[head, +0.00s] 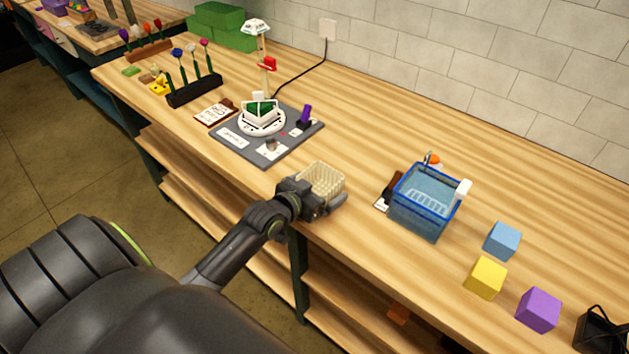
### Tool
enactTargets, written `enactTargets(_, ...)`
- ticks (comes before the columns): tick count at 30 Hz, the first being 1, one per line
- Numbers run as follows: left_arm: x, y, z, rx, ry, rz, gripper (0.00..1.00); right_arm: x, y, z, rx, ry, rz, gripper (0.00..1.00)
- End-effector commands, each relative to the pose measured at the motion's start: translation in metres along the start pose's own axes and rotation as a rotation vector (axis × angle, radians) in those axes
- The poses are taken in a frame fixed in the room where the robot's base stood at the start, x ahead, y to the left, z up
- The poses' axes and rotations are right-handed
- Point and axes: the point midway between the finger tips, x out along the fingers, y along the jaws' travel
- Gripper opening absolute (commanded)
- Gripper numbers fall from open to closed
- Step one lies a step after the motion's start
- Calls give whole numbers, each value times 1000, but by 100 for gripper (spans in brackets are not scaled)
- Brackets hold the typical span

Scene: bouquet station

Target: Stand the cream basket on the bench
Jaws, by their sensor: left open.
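The cream basket (322,181) is on or just over the front part of the wooden bench (370,153), right of the grey station board. It looks upright; I cannot tell whether its base touches the bench. My left gripper (322,204) is at the basket's near side, low by the bench's front edge, with its jaws open. The gripper hides the basket's lower near side. My right gripper is not in view.
The grey board (232,159) with a round white stand (262,121) is left of the basket. A blue basket (424,203) stands to the right, then blue (502,241), yellow (485,278) and purple (538,310) blocks. Flower racks (195,91) are far left. Bench behind the basket is clear.

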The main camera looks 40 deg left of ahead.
Motion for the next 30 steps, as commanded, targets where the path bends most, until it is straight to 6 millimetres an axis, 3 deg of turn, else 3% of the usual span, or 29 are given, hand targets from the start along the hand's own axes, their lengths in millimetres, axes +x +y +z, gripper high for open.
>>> enactTargets(5, -14, 0, -1, 2, -1, 0, 100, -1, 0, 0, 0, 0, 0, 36)
enactTargets(19, -101, 0, -2, 4, -2, 0, 100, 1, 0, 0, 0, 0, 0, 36)
enactTargets(24, -117, 0, -2, 1, 0, 0, 100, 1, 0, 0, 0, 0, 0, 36)
enactTargets(30, -121, 0, -3, 1, 1, 0, 100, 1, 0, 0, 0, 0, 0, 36)
